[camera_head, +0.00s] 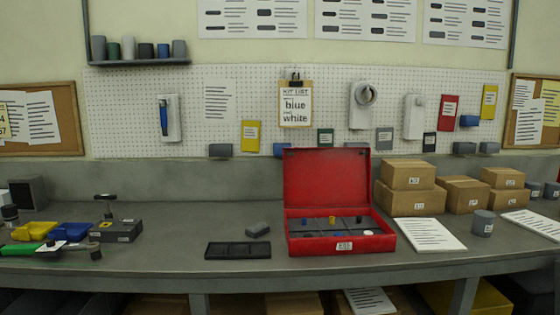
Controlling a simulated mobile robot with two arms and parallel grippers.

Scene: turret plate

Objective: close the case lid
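The red case (378,243) stands on the grey bench, right of the middle. Its red lid (327,178) is open and stands upright at the back of the case. Inside the case are compartments with a blue piece (305,222), a yellow piece (332,220), a dark piece (359,219) and a white piece (368,233). Neither of my grippers shows in the head view.
A black tray (238,250) and a grey block (258,230) lie left of the case. Cardboard boxes (408,201) stand close behind its right side, with a paper sheet (427,234) beside it. Tools and coloured parts (70,231) lie at far left.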

